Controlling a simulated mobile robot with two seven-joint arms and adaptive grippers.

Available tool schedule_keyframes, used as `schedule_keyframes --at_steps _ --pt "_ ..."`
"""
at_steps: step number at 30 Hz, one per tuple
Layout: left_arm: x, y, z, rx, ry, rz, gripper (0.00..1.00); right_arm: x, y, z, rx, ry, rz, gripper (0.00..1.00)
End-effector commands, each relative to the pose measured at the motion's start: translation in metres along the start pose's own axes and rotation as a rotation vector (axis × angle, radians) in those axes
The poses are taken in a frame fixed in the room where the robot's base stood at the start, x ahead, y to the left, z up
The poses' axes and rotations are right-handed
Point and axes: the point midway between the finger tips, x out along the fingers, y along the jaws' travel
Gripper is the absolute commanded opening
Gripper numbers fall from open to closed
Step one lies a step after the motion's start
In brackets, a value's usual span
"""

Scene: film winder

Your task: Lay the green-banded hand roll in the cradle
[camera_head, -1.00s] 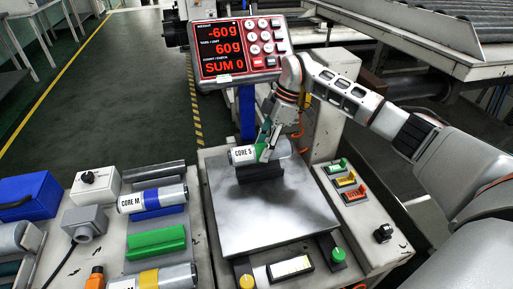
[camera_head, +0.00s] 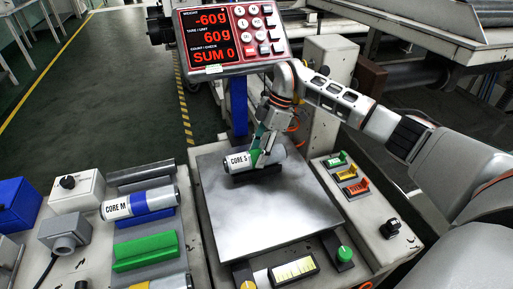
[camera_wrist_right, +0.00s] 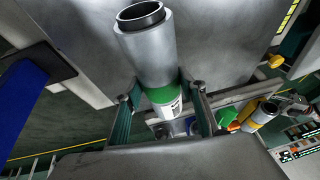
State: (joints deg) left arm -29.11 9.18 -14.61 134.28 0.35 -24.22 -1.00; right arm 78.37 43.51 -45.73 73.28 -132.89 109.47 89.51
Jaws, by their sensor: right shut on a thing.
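Whether roll and block touch is hard to tell. My right gripper (camera_head: 262,155) reaches down from above and is shut on the roll at its green band. The right wrist view shows the roll (camera_wrist_right: 150,50) between the two fingers (camera_wrist_right: 163,100), its hollow end toward the top. The block is not clearly seen there. My left gripper is not in view.
The display (camera_head: 228,42) behind the plate reads -60g. A blue-banded CORE M roll (camera_head: 140,203) lies at the left. Below it is an empty green cradle (camera_head: 146,251), then a yellow-banded roll (camera_head: 162,284). Coloured switches (camera_head: 350,176) stand right of the plate. The plate's front is clear.

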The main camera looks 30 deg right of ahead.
Motion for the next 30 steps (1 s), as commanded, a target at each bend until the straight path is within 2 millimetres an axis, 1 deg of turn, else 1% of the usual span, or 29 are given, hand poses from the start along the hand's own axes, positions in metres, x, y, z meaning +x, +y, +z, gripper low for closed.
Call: schedule_keyframes --at_steps 9,10,12,19,23,26,30 --pt "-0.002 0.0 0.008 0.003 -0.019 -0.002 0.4 0.002 0.0 0.0 -0.001 0.002 0.001 0.08" --pt "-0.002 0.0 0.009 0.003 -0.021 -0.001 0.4 0.002 0.0 0.0 -0.001 0.002 0.001 0.46" --pt "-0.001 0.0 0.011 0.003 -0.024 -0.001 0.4 0.002 0.0 0.0 -0.001 0.002 0.001 0.6" --pt "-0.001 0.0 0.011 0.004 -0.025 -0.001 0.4 0.002 0.0 0.0 0.0 0.001 0.001 0.6" --pt "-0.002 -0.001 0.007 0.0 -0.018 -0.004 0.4 0.001 0.0 0.001 0.0 0.0 0.001 0.6" --pt "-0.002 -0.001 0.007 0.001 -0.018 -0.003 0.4 -0.008 0.001 0.001 -0.001 0.0 0.003 0.6" --pt "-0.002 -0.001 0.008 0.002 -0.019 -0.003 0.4 -0.032 0.002 0.001 0.0 0.0 0.006 0.6"
